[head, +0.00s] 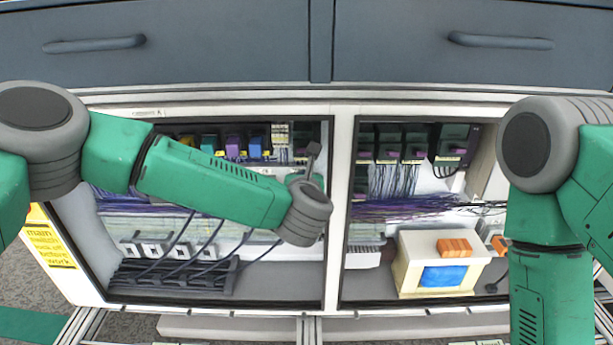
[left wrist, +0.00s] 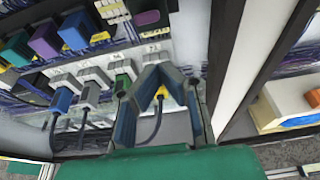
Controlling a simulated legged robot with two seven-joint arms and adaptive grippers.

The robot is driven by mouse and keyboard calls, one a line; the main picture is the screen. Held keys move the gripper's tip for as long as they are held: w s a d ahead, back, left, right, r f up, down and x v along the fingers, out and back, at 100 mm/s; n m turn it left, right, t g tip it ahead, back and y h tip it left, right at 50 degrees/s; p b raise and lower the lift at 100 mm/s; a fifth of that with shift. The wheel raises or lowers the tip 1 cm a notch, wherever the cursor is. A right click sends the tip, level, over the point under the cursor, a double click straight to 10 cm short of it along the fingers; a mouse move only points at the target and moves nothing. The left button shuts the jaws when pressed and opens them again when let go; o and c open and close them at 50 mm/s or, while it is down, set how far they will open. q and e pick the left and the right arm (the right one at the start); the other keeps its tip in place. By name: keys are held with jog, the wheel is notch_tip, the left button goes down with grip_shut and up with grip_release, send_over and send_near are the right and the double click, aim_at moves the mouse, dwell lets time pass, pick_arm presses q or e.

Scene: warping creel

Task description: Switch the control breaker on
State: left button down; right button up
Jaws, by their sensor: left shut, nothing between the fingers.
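The open cabinet (head: 340,200) holds rows of electrical devices, and I cannot tell for certain which one is the control breaker. A row of coloured modules (head: 233,146) runs along the upper left bay, partly hidden by my left arm. My left gripper (head: 313,150) is in front of the right end of that bay. In the left wrist view my left gripper (left wrist: 158,76) is shut and empty, its tips meeting before a row of plugs. A blue plug (left wrist: 62,98) and a green plug (left wrist: 125,76) show left of it. A yellow plug behind the fingers is partly hidden. My right gripper is out of view.
A white post (head: 339,200) divides the two bays. A cream box (head: 440,265) with a blue panel stands in the right bay. Black cables rise from a dark strip (head: 175,277) at lower left. A yellow sign (head: 50,245) is outside the left edge.

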pick_arm(q)
jog(key=s+r, duration=0.3)
jog(key=shift+a+p, duration=0.15)
jog(key=shift+p, duration=0.2)
jog(key=shift+f, duration=0.1)
jog(key=s+a+f+m+g+h+p, duration=0.2)
jog(key=s+a+f+m+g, duration=0.1)
jog(key=s+f+m, duration=0.65)
jog(key=s+a+f+m+g+h+p, duration=0.2)
jog(key=s+a+f+m+g, duration=0.1)
jog(key=s+f+m, duration=0.7)
jog(key=s+a+f+m+g+y+p, duration=0.1)
jog(key=s+a+m+g, duration=0.3)
jog(key=s+a+m, duration=0.4)
jog(key=s+a+f+m+g+y+p, duration=0.1)
jog(key=s+a+m+g+y, duration=0.2)
jog(key=s+a+m, duration=0.6)
jog(key=s+a+g, duration=0.1)
jog(key=s+a, duration=0.3)
jog(key=s, duration=0.1)
jog(key=shift+s+a+f+p, duration=0.2)
jog(key=shift+a+f+p, duration=0.1)
jog(key=shift+a, duration=0.1)
